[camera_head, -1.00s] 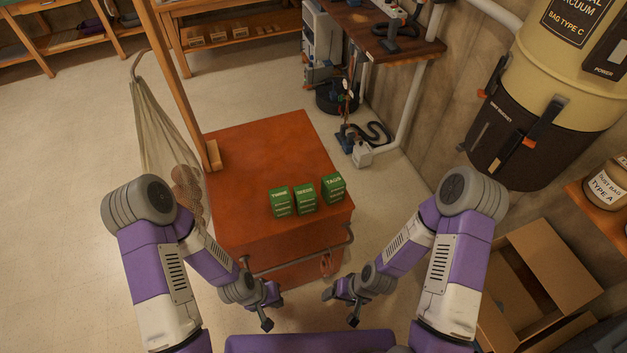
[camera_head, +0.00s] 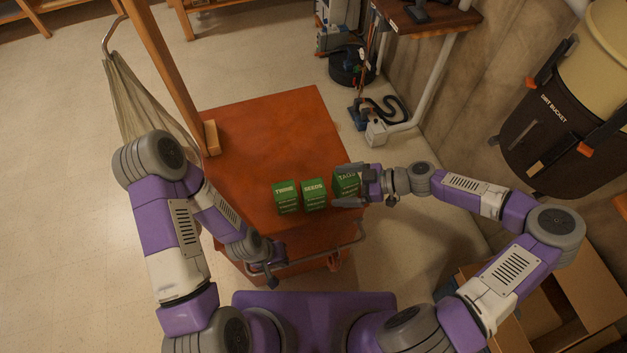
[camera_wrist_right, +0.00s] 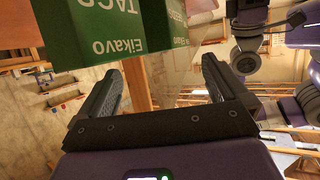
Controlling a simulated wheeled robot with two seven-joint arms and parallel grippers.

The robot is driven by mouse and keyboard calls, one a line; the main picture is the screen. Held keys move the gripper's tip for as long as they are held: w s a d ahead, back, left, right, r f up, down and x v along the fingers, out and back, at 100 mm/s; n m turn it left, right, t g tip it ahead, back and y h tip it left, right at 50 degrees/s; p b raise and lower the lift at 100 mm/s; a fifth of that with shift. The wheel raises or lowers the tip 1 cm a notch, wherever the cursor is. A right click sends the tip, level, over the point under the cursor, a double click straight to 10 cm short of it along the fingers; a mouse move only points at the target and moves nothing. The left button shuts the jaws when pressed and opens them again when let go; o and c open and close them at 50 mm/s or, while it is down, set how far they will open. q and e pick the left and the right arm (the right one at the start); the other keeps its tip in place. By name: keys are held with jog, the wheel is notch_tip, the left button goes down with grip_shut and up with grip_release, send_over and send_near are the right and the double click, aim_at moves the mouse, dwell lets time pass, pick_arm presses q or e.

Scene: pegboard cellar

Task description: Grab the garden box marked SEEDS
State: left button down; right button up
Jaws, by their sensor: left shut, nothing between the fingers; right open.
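Three green boxes stand in a row near the front edge of the orange-red cart top. The SEEDS box (camera_head: 314,195) is in the middle, between the TWINE box (camera_head: 286,197) on the left and the TAGS box (camera_head: 346,183) on the right. My right gripper (camera_head: 338,186) is open at the TAGS box, its fingers appearing on either side of it in the head view. In the right wrist view the TAGS box (camera_wrist_right: 95,30) fills the upper left, beyond the fingertips; no grip shows. My left gripper (camera_head: 270,268) is shut and empty near the cart's front rail.
The cart top (camera_head: 260,135) is bare behind the boxes. A wooden post (camera_head: 167,70) and a hanging net (camera_head: 140,100) stand at its left. A dirt bucket (camera_head: 560,130) and an open cardboard box (camera_head: 575,310) are at the right.

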aim_at(316, 187)
jog(key=shift+w+a, duration=0.25)
jog(key=x, duration=0.7)
jog(key=shift+s+a+b, duration=0.1)
jog(key=shift+s+b, duration=0.25)
jog(key=shift+b, duration=0.05)
jog(key=shift+r, duration=0.1)
grip_shut()
